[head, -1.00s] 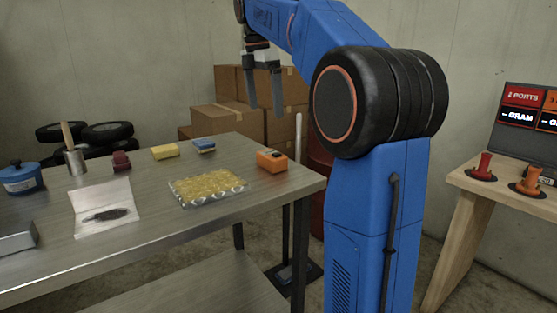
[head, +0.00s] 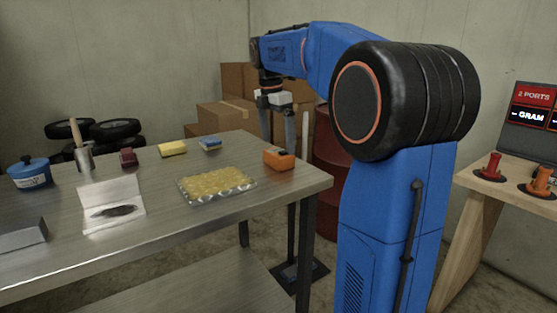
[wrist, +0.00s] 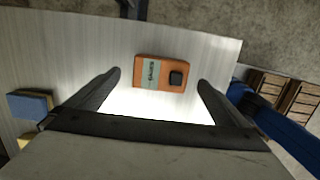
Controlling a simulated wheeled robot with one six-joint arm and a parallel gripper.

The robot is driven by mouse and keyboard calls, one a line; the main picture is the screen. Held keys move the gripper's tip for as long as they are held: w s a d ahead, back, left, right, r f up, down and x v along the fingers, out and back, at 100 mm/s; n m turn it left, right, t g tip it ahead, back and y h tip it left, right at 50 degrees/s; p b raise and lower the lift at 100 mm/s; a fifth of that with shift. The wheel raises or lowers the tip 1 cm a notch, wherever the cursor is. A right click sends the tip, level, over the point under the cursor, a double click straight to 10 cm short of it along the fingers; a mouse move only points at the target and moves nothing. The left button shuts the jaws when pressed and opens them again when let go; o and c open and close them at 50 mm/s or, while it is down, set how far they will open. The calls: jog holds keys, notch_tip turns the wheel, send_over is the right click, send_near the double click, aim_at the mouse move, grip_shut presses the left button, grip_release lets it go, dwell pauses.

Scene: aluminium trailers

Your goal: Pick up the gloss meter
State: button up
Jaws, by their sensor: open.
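The gloss meter (head: 279,160) appears to be the small orange box-shaped device lying near the right end of the grey table (head: 180,248). In the wrist view the gloss meter (wrist: 162,73) shows a pale label panel with dark lettering and a dark square part. My gripper (head: 278,143) points down above and behind it in the head view, apart from it. In the wrist view the open jaws of my gripper (wrist: 158,80) frame the device, with nothing held between them.
A clear tray of yellow pieces (head: 216,185) lies left of the device. A blue block (head: 209,144) and a yellow sponge-like block (head: 172,148) lie farther back. Cardboard boxes (head: 226,115) and a red drum (head: 332,160) stand beyond the table.

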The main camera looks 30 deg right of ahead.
aim_at(278, 152)
jog(key=shift+s+d+f, duration=0.1)
jog(key=shift+f, duration=1.2)
jog(key=shift+d+f, duration=0.1)
jog(key=shift+f, duration=1.2)
jog(key=shift+c, duration=0.6)
jog(key=c, duration=1.2)
